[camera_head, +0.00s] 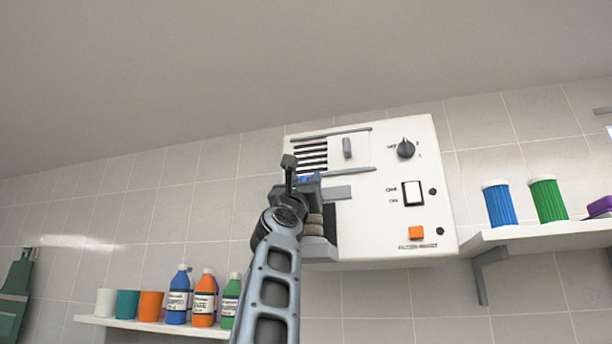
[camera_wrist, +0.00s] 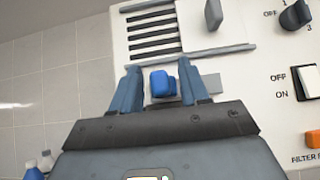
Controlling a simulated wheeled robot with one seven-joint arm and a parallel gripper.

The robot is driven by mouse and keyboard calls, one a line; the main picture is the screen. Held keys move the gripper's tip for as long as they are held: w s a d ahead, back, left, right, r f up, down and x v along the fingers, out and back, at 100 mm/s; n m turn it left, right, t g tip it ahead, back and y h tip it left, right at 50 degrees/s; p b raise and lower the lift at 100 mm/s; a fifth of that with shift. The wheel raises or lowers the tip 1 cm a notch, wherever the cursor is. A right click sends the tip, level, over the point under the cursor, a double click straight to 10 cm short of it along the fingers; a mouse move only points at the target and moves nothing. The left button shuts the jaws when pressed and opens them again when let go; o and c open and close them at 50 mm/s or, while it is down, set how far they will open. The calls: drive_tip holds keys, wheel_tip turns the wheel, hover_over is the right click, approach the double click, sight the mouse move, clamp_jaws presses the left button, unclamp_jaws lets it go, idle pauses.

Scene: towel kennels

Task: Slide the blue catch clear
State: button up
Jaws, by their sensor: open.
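The blue catch (camera_wrist: 161,83) is a small rounded block on the front of the white wall box (camera_head: 390,150). In the wrist view it sits between the two fingers of my gripper (camera_wrist: 165,70). The fingers are apart, one on each side of it; the right finger is close, but I cannot tell whether it touches. In the head view my gripper (camera_head: 299,180) is at the box's left side, and only a bit of blue shows there, mostly hidden by the gripper. A flat grey bar (camera_head: 337,192) extends right from behind the gripper.
Above the catch are dark vent slots (camera_wrist: 152,32) and a grey upright tab (camera_head: 347,148) between two grey rails. To the right are a black knob (camera_head: 406,149), a rocker switch (camera_head: 412,193) and an orange button (camera_head: 416,232). Shelves with bottles (camera_head: 203,300) and ribbed rolls (camera_head: 499,204) flank the box.

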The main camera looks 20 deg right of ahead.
drive_tip(key=shift+x, duration=1.05)
clamp_jaws()
